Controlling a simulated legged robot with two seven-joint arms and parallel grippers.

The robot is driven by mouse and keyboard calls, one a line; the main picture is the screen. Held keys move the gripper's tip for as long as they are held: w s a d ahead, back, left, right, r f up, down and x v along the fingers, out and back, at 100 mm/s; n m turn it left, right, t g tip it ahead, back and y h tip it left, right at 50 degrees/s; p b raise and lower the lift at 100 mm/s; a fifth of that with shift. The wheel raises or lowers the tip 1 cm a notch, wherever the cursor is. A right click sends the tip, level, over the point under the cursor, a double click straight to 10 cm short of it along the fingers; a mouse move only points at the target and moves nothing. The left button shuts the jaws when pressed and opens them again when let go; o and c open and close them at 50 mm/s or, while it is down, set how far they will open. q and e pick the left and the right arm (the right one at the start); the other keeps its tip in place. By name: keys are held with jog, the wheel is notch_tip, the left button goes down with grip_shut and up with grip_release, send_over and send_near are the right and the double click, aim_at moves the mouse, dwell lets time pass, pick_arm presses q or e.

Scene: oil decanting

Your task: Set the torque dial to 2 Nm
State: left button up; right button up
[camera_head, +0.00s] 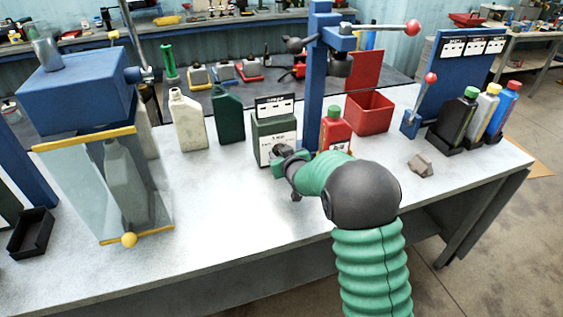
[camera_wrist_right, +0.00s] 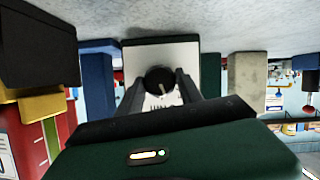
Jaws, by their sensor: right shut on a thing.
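The torque dial is a round black knob (camera_wrist_right: 160,79) on the white front panel of a dark green box (camera_head: 263,127). The box stands on the workbench, with a small sign on top. My right gripper (camera_head: 280,160) reaches the lower part of that panel and hides the knob in the head view. In the right wrist view, its two dark fingers (camera_wrist_right: 160,84) are shut on the knob, one on each side. A light pointer mark shows on the knob, but the value it points to cannot be read. My left gripper is not in view.
A red bottle with a green cap (camera_head: 334,130) and a blue press column (camera_head: 322,80) stand right of the box. A dark green jug (camera_head: 228,116) and a pale jug (camera_head: 187,122) stand left. The bench front (camera_head: 215,205) is clear.

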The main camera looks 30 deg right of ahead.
jog(key=shift+a+f+n+h+b, duration=0.2)
jog(key=shift+f+n+h+b, duration=0.1)
jog(key=shift+n+h+b, duration=0.35)
jog(key=shift+r+n+b, duration=0.15)
jog(key=shift+n+b, duration=0.15)
jog(key=shift+n, duration=0.25)
jog(key=shift+r+n+h, duration=0.1)
jog(key=shift+n+h, duration=0.5)
jog(key=shift+h, duration=0.05)
pick_arm(q)
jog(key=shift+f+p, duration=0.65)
jog(key=shift+p, duration=0.1)
pick_arm(e)
jog(key=shift+n+h, duration=0.6)
jog(key=shift+n, duration=0.2)
jog(key=shift+f, duration=0.2)
jog(key=shift+a, duration=0.1)
jog(key=o, duration=1.4)
jog(key=shift+r, duration=0.1)
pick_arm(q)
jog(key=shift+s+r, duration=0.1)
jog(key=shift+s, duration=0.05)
